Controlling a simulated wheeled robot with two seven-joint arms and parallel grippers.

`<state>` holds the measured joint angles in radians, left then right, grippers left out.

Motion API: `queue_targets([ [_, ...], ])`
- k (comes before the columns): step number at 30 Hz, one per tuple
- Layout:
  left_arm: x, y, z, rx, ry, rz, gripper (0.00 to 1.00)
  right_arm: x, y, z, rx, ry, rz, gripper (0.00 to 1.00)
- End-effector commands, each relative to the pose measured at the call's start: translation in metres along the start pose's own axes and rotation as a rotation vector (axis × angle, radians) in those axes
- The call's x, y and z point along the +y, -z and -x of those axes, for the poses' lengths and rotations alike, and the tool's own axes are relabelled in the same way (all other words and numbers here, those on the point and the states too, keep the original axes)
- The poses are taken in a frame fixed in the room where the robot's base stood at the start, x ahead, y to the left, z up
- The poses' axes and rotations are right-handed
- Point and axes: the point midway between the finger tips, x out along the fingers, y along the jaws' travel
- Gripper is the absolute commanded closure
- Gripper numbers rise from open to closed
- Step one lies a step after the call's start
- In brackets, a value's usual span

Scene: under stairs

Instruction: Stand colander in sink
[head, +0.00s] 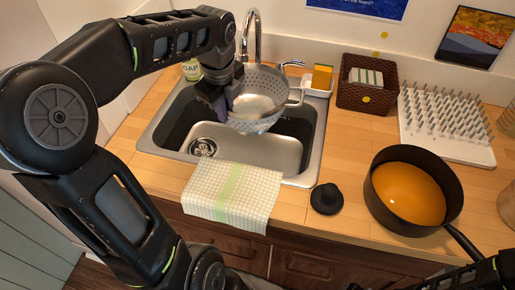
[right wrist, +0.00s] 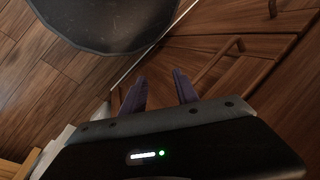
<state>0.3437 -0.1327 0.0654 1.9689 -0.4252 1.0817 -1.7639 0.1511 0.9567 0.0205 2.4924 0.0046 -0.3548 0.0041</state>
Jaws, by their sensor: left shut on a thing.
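The metal colander (head: 262,96) is tilted over the back of the steel sink (head: 317,130), its perforated bowl facing up. My left gripper (head: 222,104) is shut on the colander at its left side. The gripper covers that part of the rim. I cannot tell whether the colander touches the sink floor. In the right wrist view, my right gripper (right wrist: 160,90) has its fingers apart with nothing between them. It is in front of the wooden cabinet doors, below the dark pot.
A checked towel (head: 232,194) hangs over the counter's front edge. A pot of orange soup (head: 408,190), also overhead in the right wrist view (right wrist: 105,25), stands right of a black lid-like object (head: 326,198). A basket (head: 367,97), drying rack (head: 445,125), sponge holder (head: 318,84) and faucet (head: 252,38) stand behind.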

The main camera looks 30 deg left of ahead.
Motion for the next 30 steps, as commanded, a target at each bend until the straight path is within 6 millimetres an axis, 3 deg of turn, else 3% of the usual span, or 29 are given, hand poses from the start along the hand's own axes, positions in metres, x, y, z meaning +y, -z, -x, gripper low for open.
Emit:
queue_targets([
  [1, 0.003, 0.002, -0.015, 0.002, -0.005, 0.0, 1.0, 0.003, 0.0, -0.009, -0.001, 0.001, 0.0, 0.64],
  [11, 0.009, 0.006, -0.06, 0.001, -0.004, 0.001, 1.0, 0.01, 0.002, -0.032, 0.005, 0.008, 0.005, 0.64],
  [25, 0.009, 0.007, -0.066, 0.001, -0.003, 0.0, 1.0, 0.01, 0.003, -0.032, 0.007, 0.009, 0.006, 0.64],
  [30, 0.012, 0.009, -0.083, 0.003, -0.007, -0.001, 1.0, 0.01, 0.003, -0.031, 0.007, 0.009, 0.006, 0.64],
])
